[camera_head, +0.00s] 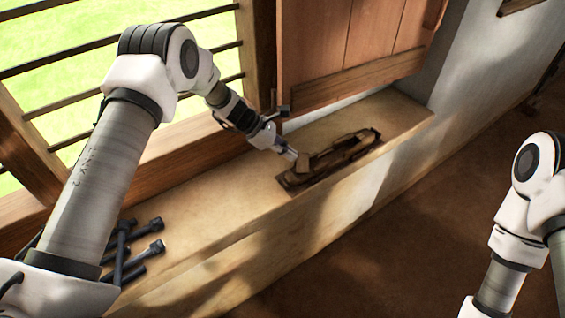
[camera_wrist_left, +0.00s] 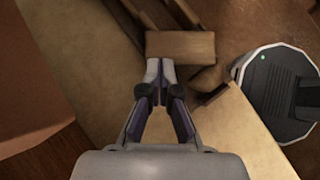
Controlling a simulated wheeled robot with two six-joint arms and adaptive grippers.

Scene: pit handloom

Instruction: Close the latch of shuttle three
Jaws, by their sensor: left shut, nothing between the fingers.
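A dark brown wooden shuttle (camera_head: 345,155), long and narrow, lies on the pale window ledge in the head view. A small wooden block (camera_wrist_left: 180,45) at its near end shows in the left wrist view; I cannot tell whether this is the latch. My left gripper (camera_head: 292,154) is shut and empty, its tips at the shuttle's left end. In the left wrist view the closed fingertips (camera_wrist_left: 159,68) are just beside the block; contact is not clear. No number shows on the shuttle. My right arm shows at the right, but its gripper is out of frame.
The ledge (camera_head: 210,205) is clear between the shuttle and several dark rods (camera_head: 130,250) at lower left. A wooden shutter (camera_head: 350,50) stands close behind the shuttle. A barred window (camera_head: 60,70) is at upper left. The brown floor (camera_head: 400,250) lies below the ledge's front edge.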

